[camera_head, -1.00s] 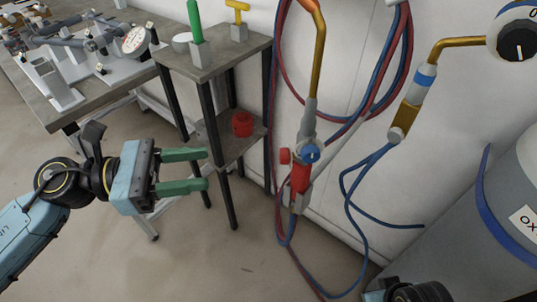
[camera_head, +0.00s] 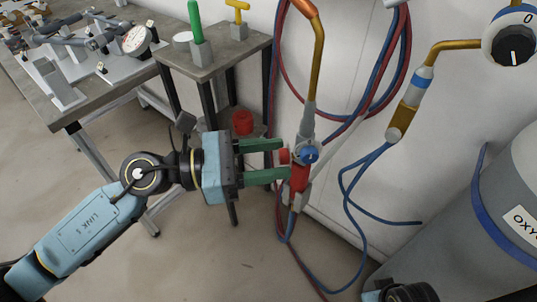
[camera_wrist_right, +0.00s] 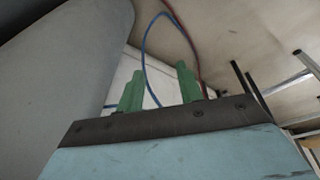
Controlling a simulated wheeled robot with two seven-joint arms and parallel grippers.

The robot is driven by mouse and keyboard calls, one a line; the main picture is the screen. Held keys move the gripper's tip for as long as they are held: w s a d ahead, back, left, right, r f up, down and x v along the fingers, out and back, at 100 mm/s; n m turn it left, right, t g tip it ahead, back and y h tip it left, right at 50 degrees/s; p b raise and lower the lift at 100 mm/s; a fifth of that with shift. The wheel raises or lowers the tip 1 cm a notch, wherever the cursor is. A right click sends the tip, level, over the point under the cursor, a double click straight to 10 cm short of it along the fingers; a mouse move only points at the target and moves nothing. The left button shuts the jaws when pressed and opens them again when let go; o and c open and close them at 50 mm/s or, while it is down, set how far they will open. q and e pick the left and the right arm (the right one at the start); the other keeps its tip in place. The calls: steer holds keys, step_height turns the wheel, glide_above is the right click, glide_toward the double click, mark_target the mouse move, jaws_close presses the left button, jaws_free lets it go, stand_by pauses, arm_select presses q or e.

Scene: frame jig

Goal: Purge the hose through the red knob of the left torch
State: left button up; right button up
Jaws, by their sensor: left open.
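The torch (camera_head: 299,180) hangs upright at the wall, with a red lower body, a gold tube and hoses below. Its small red knob (camera_head: 284,156) sticks out on the left side, and a blue knob (camera_head: 308,153) faces me. My left gripper (camera_head: 285,159) is open, its green fingers above and below the red knob. The fingertips reach the torch body; whether they touch the knob I cannot tell. In the right wrist view my right gripper (camera_wrist_right: 160,88) has its green fingers apart with nothing between them.
A small stand (camera_head: 215,62) with green and yellow-handled items is left of the torch, a red object (camera_head: 242,122) on its lower shelf. A grey cylinder (camera_head: 470,225) and a dial (camera_head: 514,46) on a gold pipe are at the right. Red and blue hoses (camera_head: 349,200) hang near the wall.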

arm_select(q)
steer(key=c, duration=1)
arm_select(e)
steer(key=shift+r, duration=0.1)
steer(key=s+d+f+p, duration=0.3)
steer(key=d+f+p, duration=0.15)
steer(key=f, duration=0.25)
arm_select(q)
steer(key=shift+n+p, duration=2.55)
steer(key=shift+n, duration=1.55)
arm_select(e)
steer(key=s+d+f+g, duration=0.1)
steer(key=s+d+f, duration=0.1)
steer(key=s+f, duration=0.7)
steer(key=shift+s+d+f+n+g+h, duration=0.2)
steer(key=shift+s+n+g+h, duration=0.15)
steer(key=shift+s, duration=2.4)
